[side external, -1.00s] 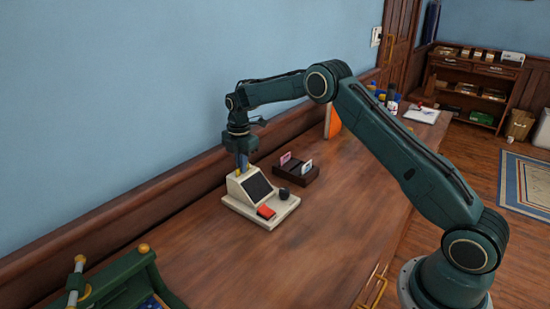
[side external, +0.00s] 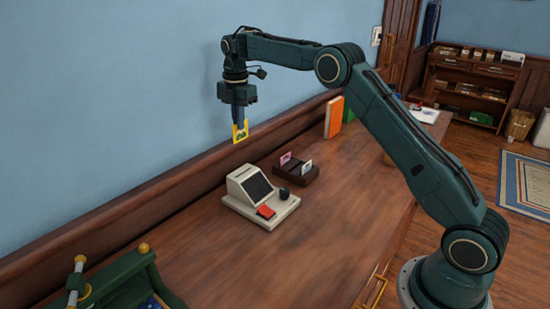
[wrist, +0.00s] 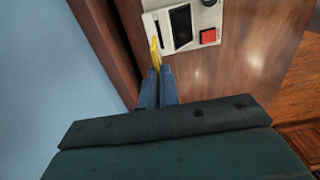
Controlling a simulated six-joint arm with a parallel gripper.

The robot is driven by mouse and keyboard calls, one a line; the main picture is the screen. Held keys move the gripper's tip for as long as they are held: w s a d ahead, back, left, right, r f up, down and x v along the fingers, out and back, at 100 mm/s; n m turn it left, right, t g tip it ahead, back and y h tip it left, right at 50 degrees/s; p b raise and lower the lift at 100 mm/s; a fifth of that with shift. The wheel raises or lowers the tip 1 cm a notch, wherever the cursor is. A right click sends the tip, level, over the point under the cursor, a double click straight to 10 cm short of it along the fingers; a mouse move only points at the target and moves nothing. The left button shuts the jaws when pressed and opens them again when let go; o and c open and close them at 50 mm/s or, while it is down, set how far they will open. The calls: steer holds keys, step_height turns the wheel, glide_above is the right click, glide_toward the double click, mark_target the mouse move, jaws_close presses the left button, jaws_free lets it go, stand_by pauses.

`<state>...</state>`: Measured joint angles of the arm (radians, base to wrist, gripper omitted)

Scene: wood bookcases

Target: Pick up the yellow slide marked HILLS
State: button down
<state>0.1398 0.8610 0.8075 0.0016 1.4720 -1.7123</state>
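The yellow slide (side external: 240,132) is a small square frame with a dark green picture in it. Its marking is too small to read. My gripper (side external: 239,120) is shut on its upper edge and holds it in the air, above and apart from the cream viewer. In the wrist view the slide (wrist: 155,54) shows nearly edge-on between the blue fingertips of my gripper (wrist: 160,72). The cream slide viewer (side external: 233,200) stands on the wooden top below, with a dark screen, a red button and a dark knob. It also shows in the wrist view (wrist: 205,20).
A dark wooden rack (side external: 309,176) beside the viewer holds a pink slide (side external: 285,158) and a white slide (side external: 306,166). An orange book (side external: 334,117) stands farther back. A green device (side external: 120,285) is at the near left. The wooden top (side external: 330,235) is clear at the front.

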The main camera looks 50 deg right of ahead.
steer(key=shift+r, duration=2.55)
steer(key=shift+d, duration=0.1)
